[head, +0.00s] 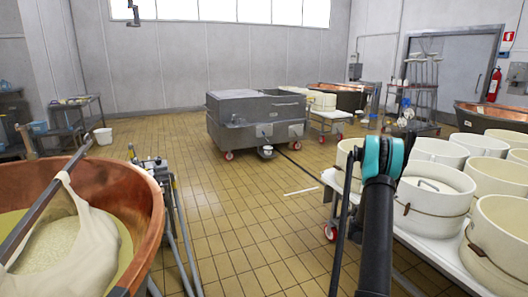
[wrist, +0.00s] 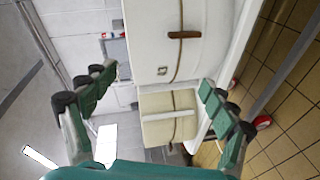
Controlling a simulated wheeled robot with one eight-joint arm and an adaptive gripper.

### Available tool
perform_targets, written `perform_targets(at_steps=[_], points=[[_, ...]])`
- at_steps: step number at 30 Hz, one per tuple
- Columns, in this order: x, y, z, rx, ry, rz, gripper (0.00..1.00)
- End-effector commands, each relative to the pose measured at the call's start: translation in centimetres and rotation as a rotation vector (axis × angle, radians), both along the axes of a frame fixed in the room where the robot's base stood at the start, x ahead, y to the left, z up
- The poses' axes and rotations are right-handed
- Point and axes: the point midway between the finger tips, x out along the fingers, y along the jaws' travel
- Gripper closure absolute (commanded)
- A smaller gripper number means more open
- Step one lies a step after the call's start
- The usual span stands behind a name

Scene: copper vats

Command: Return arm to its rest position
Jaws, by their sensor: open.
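My gripper (wrist: 157,82) shows in the wrist view with its two green and black fingers spread wide apart and nothing between them. Beyond the fingers, apart from them, are cream round moulds (wrist: 165,45) with brown straps, seen tilted in this view. In the head view my arm rises from the bottom, right of centre, to a teal joint. There it stands in front of the left edge of the mould table. The gripper itself cannot be made out in the head view.
A white table (head: 425,250) with several cream moulds (head: 433,200) fills the right. A copper vat (head: 143,195) holding a cloth (head: 75,240) stands at the left. A grey wheeled tank (head: 255,118) stands further back. The tiled floor (head: 240,215) between them is mostly clear.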

Motion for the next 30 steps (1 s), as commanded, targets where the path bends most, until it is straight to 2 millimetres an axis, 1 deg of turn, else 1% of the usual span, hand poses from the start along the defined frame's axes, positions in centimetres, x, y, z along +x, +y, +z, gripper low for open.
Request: perform_targets(at_steps=[1,6,11,15,17,23,24,26,27,29,30], points=[[-0.7,1.3,1.4,0.040,-0.009,-0.003,0.15],[-3.1,5.2,4.5,0.183,-0.030,-0.020,0.15],[-6.3,9.3,6.8,0.319,-0.038,-0.032,0.15],[-9.6,13.2,8.1,0.440,-0.035,-0.041,0.15],[-11.1,14.8,8.6,0.492,-0.031,-0.045,0.15],[-17.0,20.7,9.3,0.666,-0.006,-0.052,0.15],[-18.2,21.9,9.3,0.700,0.001,-0.052,0.15],[-20.1,23.6,9.2,0.753,0.014,-0.054,0.15],[-21.5,24.9,9.2,0.788,0.022,-0.054,0.15],[-23.5,26.6,9.0,0.838,0.038,-0.054,0.15],[-24.9,27.8,8.8,0.873,0.048,-0.055,0.15]])
